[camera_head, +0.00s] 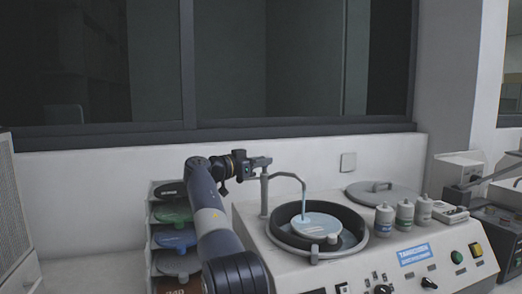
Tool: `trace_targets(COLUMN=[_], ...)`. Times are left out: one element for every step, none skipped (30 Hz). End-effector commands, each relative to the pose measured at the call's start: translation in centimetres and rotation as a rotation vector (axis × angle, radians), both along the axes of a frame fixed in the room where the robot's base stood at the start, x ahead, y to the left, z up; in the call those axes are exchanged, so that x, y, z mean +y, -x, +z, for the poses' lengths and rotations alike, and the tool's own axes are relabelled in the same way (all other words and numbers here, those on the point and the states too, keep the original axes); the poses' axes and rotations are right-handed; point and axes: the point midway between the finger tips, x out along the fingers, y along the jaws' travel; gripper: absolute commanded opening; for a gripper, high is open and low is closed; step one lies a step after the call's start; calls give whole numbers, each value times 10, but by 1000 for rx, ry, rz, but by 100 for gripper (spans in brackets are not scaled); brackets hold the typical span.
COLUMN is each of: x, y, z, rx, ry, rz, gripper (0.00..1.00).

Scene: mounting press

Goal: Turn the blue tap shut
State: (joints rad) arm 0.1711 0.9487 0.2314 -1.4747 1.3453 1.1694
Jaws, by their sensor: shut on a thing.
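A grey tap (264,196) with a curved spout (288,174) stands at the back left of the machine's round basin. A light-blue stream (304,200) runs from the spout down onto the disc (315,226) in the basin. My gripper (264,162) is at the top of the tap's upright pipe, reaching in from the left. It is shut on the tap's top. The blue handle itself is not clearly visible; my gripper seems to cover it.
The white machine (350,275) carries several bottles (404,214), a grey lid (382,193) and front knobs. A rack of coloured discs (172,238) stands left of it, behind my arm. The wall and window lie close behind the tap.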

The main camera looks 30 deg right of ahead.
Motion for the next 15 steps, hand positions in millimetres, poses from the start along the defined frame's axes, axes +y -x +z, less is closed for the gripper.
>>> trace_targets(x=[0, 0, 0, 0, 0, 0, 0, 0, 0, 0, 0, 0, 0, 0, 0], y=[-2, -2, -2, -2, -3, -3, -3, -3, -4, -4, -4, -4, -4, -4, -5], z=[4, 4, 4, 4, 4, 4, 4, 4, 4, 4, 4, 4, 4, 4, 4], rx=[5, 6, 6, 5, 5, 7, 7, 6, 6, 7, 6, 6, 7, 7, 7], ry=[-4, -4, -4, -4, -4, -4, -4, -4, -5, -5, -4, -4, -4, -4, -5], rz=[-19, -30, -44, -56, -66, -80, -91, -100, -114, -124, -134, -147, -157, -166, -180], gripper=[0, 0, 0, 0, 0, 0, 0, 0, 0, 0, 0, 0, 0, 0, 0])
